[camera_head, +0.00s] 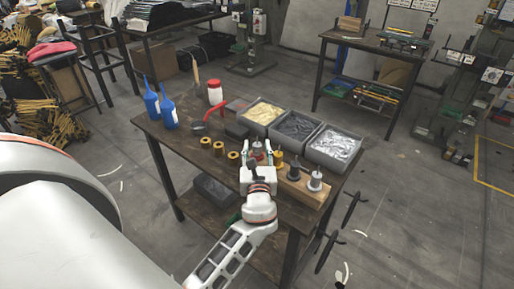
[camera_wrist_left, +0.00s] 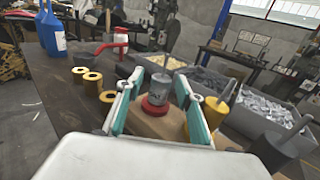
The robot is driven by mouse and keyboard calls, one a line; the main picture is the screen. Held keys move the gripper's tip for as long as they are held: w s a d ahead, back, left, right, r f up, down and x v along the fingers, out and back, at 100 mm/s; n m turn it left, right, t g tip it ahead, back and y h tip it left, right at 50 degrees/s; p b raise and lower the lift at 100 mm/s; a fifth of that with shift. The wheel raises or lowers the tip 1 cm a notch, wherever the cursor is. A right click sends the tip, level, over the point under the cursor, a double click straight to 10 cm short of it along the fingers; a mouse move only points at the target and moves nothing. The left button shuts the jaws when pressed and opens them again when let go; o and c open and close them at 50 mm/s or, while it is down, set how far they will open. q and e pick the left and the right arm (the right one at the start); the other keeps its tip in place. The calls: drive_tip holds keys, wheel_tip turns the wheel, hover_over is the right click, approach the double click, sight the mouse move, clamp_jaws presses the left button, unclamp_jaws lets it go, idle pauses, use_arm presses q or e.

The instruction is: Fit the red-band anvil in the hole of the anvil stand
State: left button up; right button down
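The red-band anvil, a grey cylinder with a red ring at its foot, shows in the left wrist view (camera_wrist_left: 159,92) and partly in the head view (camera_head: 257,149). It stands upright at the far left end of the wooden anvil stand (camera_head: 312,200), whose wood shows below it in the wrist view (camera_wrist_left: 150,126). I cannot tell whether it sits in a hole. My left gripper (camera_head: 258,147) is open, its teal-padded fingers on either side of the anvil with visible gaps. My right gripper is out of view.
Several brass rings (camera_head: 219,148) lie left of the gripper on the table. Blue bottles (camera_head: 152,101), a white jar (camera_head: 215,93) and a red-handled tool (camera_head: 214,110) stand farther left and back. Grey bins (camera_head: 333,148) line the back right.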

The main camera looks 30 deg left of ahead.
use_arm(q)
drive_tip(key=v, duration=1.1)
drive_tip(key=shift+s+d+r, duration=0.1)
drive_tip(key=shift+s+d, duration=0.15)
drive_tip(key=shift+s, duration=0.1)
